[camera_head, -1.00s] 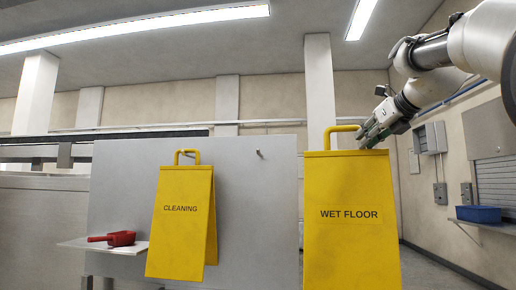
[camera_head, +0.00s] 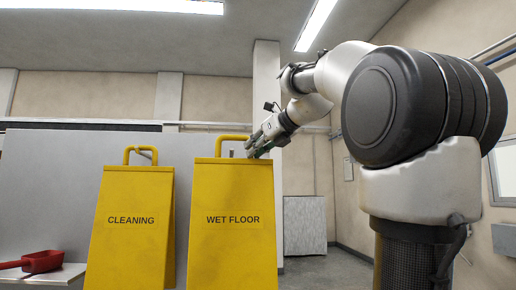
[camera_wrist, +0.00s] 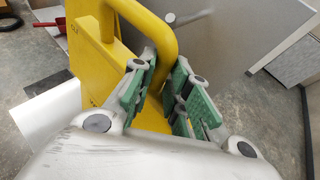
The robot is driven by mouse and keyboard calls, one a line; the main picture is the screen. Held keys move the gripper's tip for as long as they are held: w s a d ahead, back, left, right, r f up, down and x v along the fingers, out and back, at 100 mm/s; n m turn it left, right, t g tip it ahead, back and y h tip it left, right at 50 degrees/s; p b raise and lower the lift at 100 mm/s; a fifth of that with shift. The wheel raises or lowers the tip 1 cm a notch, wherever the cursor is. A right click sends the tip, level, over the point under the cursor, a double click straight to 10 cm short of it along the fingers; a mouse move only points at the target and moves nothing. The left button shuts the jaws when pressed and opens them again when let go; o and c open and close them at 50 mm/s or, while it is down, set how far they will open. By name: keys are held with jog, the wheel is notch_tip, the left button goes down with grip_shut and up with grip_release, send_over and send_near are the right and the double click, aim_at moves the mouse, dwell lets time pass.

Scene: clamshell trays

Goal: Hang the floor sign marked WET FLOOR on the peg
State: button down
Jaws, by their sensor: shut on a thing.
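The yellow WET FLOOR sign (camera_head: 233,225) hangs upright from my gripper (camera_head: 255,152). My gripper is shut on the right side of its looped handle (camera_head: 232,139). The wrist view shows the green-padded fingers (camera_wrist: 168,95) around the yellow handle (camera_wrist: 155,35). A thin grey peg (camera_wrist: 172,17) sticks out from the grey panel, just beyond the handle and apart from it in that view. In the head view, a small dark spot shows through the handle loop; I cannot tell its depth.
A red scoop (camera_head: 40,262) lies on a white shelf (camera_head: 62,277) at far left. A grey cabinet (camera_head: 305,225) stands at the back right.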

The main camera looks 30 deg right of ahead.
jog(key=shift+w, duration=1)
jog(key=w+d+f, duration=0.1)
jog(key=w+d, duration=0.3)
jog(key=w, duration=0.5)
jog(key=shift+f, duration=0.2)
jog(key=shift+w, duration=0.15)
dwell(0.3)
